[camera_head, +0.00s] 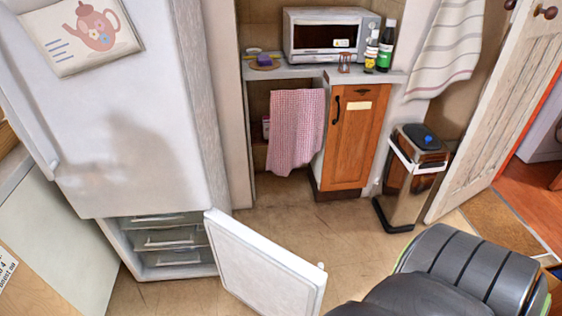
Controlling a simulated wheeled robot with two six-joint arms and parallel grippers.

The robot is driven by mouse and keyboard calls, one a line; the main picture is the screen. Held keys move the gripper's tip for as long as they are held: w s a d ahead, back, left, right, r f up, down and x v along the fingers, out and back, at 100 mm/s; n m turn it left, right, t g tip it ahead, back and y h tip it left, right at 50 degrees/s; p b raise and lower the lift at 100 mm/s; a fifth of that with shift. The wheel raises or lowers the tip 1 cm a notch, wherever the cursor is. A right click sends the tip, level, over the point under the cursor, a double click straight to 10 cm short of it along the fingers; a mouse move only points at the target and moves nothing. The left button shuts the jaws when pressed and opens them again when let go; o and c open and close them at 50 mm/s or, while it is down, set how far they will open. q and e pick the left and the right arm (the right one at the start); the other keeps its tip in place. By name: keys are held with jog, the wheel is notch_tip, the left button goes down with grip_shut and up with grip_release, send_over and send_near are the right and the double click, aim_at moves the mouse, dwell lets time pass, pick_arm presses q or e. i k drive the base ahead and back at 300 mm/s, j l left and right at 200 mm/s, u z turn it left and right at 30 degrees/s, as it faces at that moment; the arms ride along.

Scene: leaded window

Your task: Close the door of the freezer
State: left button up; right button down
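The white fridge-freezer (125,120) stands at the left. Its lower freezer compartment (165,243) is open and shows several drawers with pale fronts. The freezer door (268,268) is swung wide open, hinged at the compartment's right side and reaching toward the lower middle of the view. A small white knob-like part (321,265) shows at the door's outer corner. The door's lower part is cut off by the bottom edge of the picture. The upper fridge door is shut. Neither of my grippers is in view.
An orange-brown cupboard (347,140) and a counter with a microwave (325,35) stand behind. A metal bin (408,178) stands near an open wooden door (495,115). Tan floor (325,222) is clear between freezer door and cupboard. A dark grey rounded body fills the lower right.

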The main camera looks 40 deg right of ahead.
aim_at(268, 277)
jog(key=l+u, duration=0.2)
jog(key=l, duration=0.25)
jog(key=k+l+u, duration=0.15)
jog(key=l, duration=0.3)
jog(key=k+l+u, duration=0.2)
jog(key=l, duration=0.25)
jog(key=l+u, duration=0.15)
jog(key=l, duration=0.3)
jog(key=k+l+u, duration=0.2)
jog(key=l, duration=0.2)
jog(key=k+l+u, duration=0.15)
jog(key=l, duration=0.2)
jog(key=l+u, duration=0.1)
jog(key=l, duration=0.35)
jog(key=k+l, duration=0.15)
jog(key=l, duration=0.3)
jog(key=l+u, duration=0.15)
jog(key=l, duration=0.3)
jog(key=k, duration=0.05)
